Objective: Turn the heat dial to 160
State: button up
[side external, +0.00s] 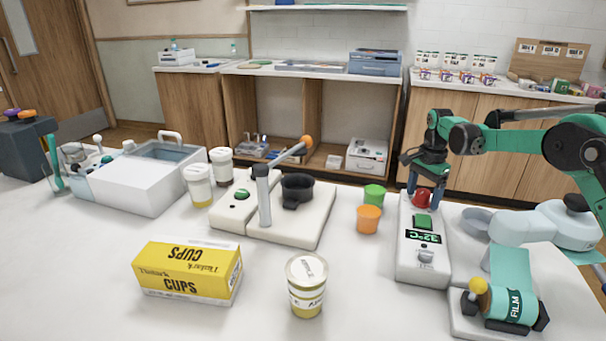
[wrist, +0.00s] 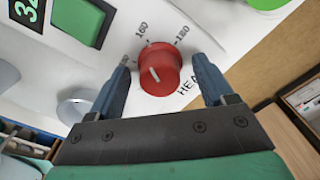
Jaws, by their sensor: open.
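The red heat dial (wrist: 160,72) sits on a white panel in the wrist view, with printed marks 160 and 180 beside it and a partly hidden HEA label. A short white pointer line on its face slants toward the upper left, not clearly lined up with 160. My gripper (wrist: 163,65) is open, one blue finger on each side of the dial; contact cannot be told. In the side view the dial (side external: 422,198) is on the far end of the white device (side external: 418,262), under my gripper (side external: 421,186). The device's display (side external: 423,236) reads 32°C.
A green button (side external: 423,221) lies next to the display. A film roll unit (side external: 512,297) stands right of the device. Orange (side external: 368,219) and green (side external: 374,195) cups are left of it. A yellow cups box (side external: 188,272) and a lidded tub (side external: 306,285) stand in front.

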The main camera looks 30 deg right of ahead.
aim_at(423, 191)
jog(key=shift+r, duration=2.8)
jog(key=shift+a, duration=0.1)
